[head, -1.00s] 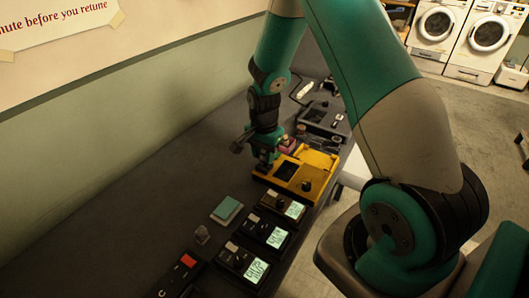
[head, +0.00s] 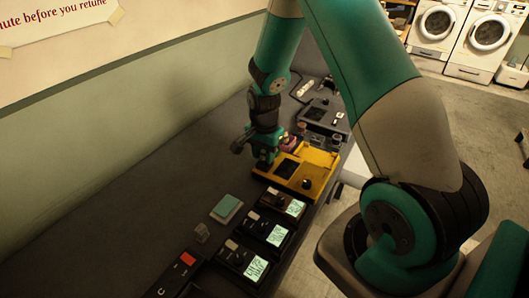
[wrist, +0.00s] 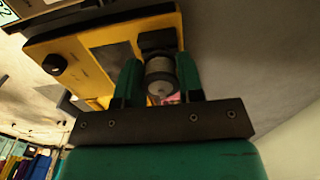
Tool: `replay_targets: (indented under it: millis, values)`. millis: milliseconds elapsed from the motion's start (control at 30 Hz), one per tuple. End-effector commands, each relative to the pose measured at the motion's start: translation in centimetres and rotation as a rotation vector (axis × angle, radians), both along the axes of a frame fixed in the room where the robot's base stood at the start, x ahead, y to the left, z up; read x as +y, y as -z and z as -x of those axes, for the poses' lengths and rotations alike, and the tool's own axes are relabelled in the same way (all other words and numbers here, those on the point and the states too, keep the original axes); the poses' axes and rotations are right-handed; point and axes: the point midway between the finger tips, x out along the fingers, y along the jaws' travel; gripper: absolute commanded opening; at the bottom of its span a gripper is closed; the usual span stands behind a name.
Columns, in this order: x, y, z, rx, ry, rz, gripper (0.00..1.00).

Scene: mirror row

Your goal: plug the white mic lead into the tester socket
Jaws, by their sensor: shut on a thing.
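The yellow tester (head: 318,178) stands on the dark bench in the head view. It also fills the upper part of the wrist view (wrist: 108,45), with a dark block (wrist: 158,40) at its edge, probably the socket. My gripper (wrist: 160,80) is shut on a pale grey round plug (wrist: 161,72), which I take to be the white mic lead's plug. The plug lies in line with the dark block and close against it; I cannot tell how far in it sits. In the head view my gripper (head: 266,158) is at the tester's left end and hides the plug.
Several dark units with lit displays (head: 278,235) stand in a row nearer me. Another dark unit (head: 325,117) stands behind the tester. The bench is clear toward the wall.

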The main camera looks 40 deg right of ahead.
Motion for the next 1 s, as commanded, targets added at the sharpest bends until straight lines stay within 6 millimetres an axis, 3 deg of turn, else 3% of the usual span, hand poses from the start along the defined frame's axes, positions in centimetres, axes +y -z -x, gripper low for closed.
replay_targets:
  millis: [700,733,833,1000]
  values:
    - [0.0,1.1,0.0,0.0,0.0,0.0,0.12]
    - [0.0,1.1,0.0,0.0,0.0,0.0,0.39]
    - [0.0,1.1,0.0,0.0,0.0,0.0,0.62]
    - [0.0,1.1,0.0,0.0,0.0,0.0,0.64]
